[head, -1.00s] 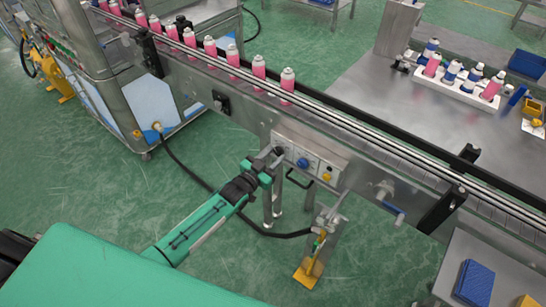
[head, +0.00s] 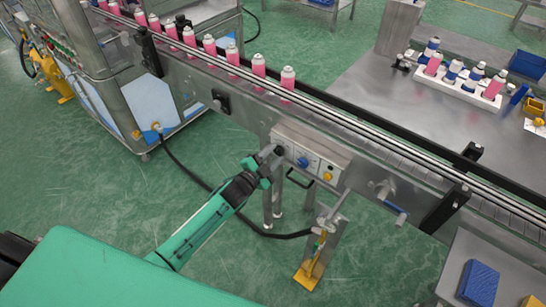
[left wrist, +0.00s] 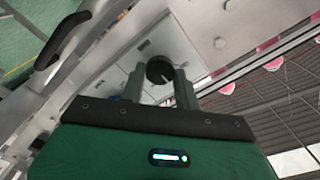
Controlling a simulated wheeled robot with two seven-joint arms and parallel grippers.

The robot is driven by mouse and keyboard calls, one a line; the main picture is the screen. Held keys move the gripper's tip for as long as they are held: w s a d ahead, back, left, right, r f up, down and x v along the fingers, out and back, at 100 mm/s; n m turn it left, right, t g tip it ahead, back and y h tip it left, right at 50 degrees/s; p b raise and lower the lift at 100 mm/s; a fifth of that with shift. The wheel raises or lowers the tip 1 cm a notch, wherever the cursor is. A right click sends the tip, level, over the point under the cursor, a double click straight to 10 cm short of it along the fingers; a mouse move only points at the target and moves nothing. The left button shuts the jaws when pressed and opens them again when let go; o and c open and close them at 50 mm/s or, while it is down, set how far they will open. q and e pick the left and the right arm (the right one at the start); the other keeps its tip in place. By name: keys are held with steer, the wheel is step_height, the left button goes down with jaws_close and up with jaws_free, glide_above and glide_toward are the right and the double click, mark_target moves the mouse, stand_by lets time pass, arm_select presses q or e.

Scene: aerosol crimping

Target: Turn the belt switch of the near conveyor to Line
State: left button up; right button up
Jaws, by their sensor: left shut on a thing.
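The near conveyor (head: 340,120) crosses the head view from top left to lower right. Its grey control box (head: 318,152) is on the side, with a black knob at the left, a blue knob (head: 303,162) in the middle and a yellow one (head: 327,177) at the right. My left gripper (head: 273,153) is at the left end of the box. In the left wrist view its fingers are shut on the black round switch knob (left wrist: 159,70). The knob's labels are too small to read. My right gripper is not in view.
Pink cans (head: 232,55) stand in a row on the conveyor. A black handle (head: 300,180) hangs below the box. A black cable (head: 190,175) and a yellow foot pedal (head: 309,272) are near the floor. A steel table with a white can rack (head: 455,85) is behind.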

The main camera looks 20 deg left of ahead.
arm_select(q)
steer(key=shift+m, duration=0.4)
steer(key=o, duration=1)
steer(key=shift+s+a, duration=0.1)
steer(key=shift+s, duration=0.2)
steer(key=shift+b+v, duration=1.3)
steer(key=shift+v, duration=5.3)
